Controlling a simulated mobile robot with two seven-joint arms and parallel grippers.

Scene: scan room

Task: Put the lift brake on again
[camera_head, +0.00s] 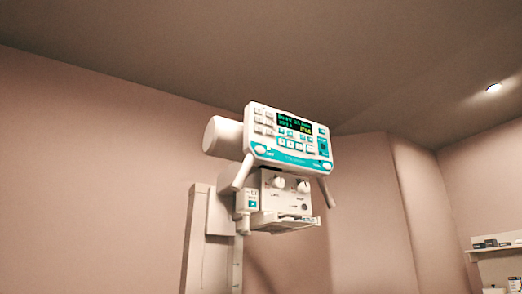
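An X-ray tube head hangs high in the middle of the view. Its front is a white and teal control panel (291,137) with a dark lit display (295,123) and several buttons. Some buttons carry labels too small to read, so I cannot tell which one is the lift brake or its state. A white box with two knobs (285,190) sits under the panel. Neither of my grippers is in view.
A pale vertical column (198,240) stands behind the head at the lower left. A white shelf (497,248) with small items is at the right edge. A ceiling light (494,88) is lit at the upper right. The space around the head looks clear.

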